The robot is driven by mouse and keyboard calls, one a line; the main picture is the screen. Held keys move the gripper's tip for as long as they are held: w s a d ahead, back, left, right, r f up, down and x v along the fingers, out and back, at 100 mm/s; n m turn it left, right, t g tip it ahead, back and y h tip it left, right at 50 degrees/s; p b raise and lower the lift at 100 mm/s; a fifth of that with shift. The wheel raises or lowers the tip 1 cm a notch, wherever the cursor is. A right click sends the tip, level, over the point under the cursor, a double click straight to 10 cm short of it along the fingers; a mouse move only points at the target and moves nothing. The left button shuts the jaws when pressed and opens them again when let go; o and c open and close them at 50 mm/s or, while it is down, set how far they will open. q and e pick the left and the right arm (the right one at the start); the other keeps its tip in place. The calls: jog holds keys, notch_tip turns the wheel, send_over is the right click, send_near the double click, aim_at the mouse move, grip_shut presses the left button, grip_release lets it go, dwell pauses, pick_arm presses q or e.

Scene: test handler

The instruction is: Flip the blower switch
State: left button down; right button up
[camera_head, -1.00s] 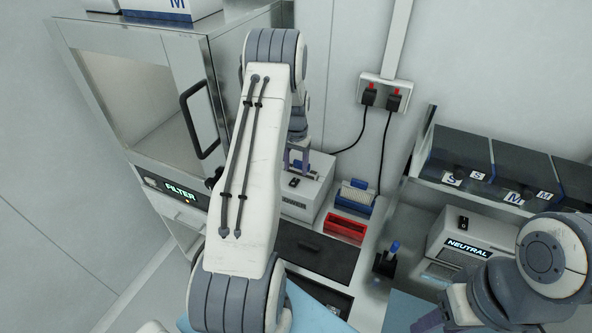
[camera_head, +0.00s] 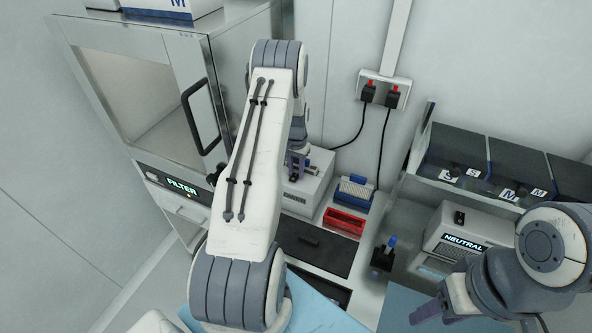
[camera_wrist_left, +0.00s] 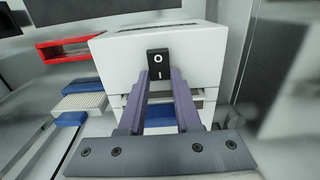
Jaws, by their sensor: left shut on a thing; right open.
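The blower (camera_head: 316,188) is a white box at the back, right of the filter cabinet; my left arm partly hides it. Its black rocker switch (camera_wrist_left: 158,63), marked O and I, shows in the left wrist view on the box's upper part. My left gripper (camera_head: 297,163) is down at the box top, its purple fingers (camera_wrist_left: 163,73) at the switch's lower part and shut on it. Contact details are hard to see.
A steel filter cabinet (camera_head: 190,55) with a black handle stands at the left. A red tray (camera_head: 344,222), a blue-and-white rack (camera_head: 354,192) and a blue-topped black holder (camera_head: 384,256) lie right of the blower. A neutral box (camera_head: 462,224) and dark bins (camera_head: 455,158) stand further right.

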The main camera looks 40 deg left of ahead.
aim_at(290, 186)
pick_arm(q)
jog(key=shift+s+d+t+y+b, duration=0.2)
jog(key=shift+t+b, duration=0.7)
jog(key=shift+b, duration=1.85)
jog(key=shift+s+a+t+y+b, duration=0.2)
jog(key=shift+t+b, duration=0.7)
jog(key=shift+b, duration=1.85)
jog(key=shift+d+r, duration=0.1)
jog(key=shift+r, duration=0.1)
jog(key=c, duration=0.6)
grip_release()
jog(key=shift+s, duration=0.1)
jog(key=shift+r, duration=0.1)
jog(key=b+v, duration=0.2)
jog(key=v, duration=0.8)
